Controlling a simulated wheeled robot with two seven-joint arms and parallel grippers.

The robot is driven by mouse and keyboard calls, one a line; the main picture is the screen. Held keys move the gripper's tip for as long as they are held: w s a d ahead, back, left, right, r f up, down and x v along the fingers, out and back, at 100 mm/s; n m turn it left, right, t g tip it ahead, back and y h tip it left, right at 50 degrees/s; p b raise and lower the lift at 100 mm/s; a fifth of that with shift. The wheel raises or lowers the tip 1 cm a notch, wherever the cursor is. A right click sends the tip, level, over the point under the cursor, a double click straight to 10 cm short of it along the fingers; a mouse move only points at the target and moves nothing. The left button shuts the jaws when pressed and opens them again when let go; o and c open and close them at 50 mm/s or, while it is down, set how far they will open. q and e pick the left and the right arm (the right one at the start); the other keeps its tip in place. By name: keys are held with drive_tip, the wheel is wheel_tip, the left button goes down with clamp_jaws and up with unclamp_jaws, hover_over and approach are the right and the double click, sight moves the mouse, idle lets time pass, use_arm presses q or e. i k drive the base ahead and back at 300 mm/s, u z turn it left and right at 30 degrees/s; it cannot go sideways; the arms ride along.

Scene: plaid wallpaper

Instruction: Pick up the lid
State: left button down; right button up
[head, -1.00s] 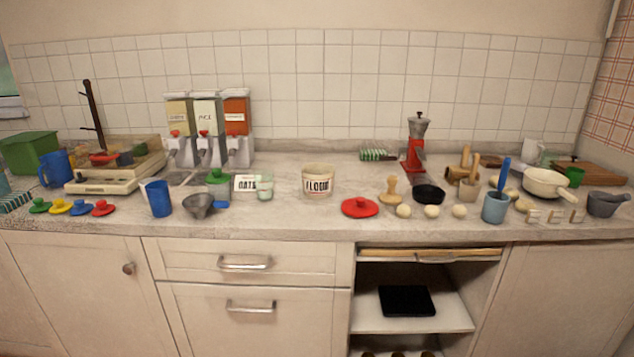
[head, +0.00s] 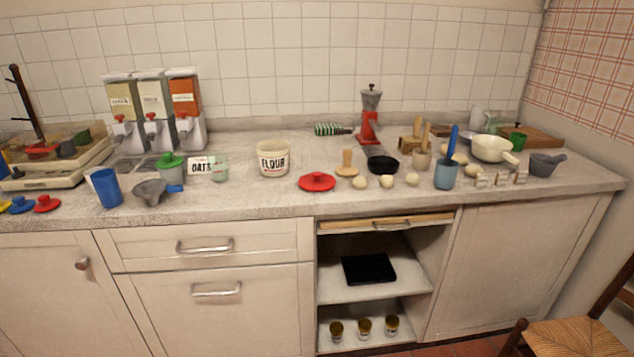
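A red round lid (head: 317,182) with a small knob on top lies flat on the counter near its front edge. It sits to the right of and in front of the white flour tub (head: 273,159), apart from it. The flour tub looks open at the top. Smaller lids, one blue (head: 21,204) and one red (head: 47,203), lie at the far left of the counter. A green lid (head: 169,160) sits on a jar beside the oats sign. Neither of my grippers is in the head view.
Dough balls (head: 359,184), a wooden stamp (head: 347,164) and a black bowl (head: 382,164) stand right of the large red lid. A grey funnel (head: 152,191) lies to the left. The counter (head: 250,199) is clear in front of the flour tub. A chair (head: 588,318) stands at lower right.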

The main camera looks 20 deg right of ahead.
sight(316, 181)
drive_tip(key=z, duration=1.5)
drive_tip(key=i, duration=1.6)
drive_tip(key=u, duration=2.65)
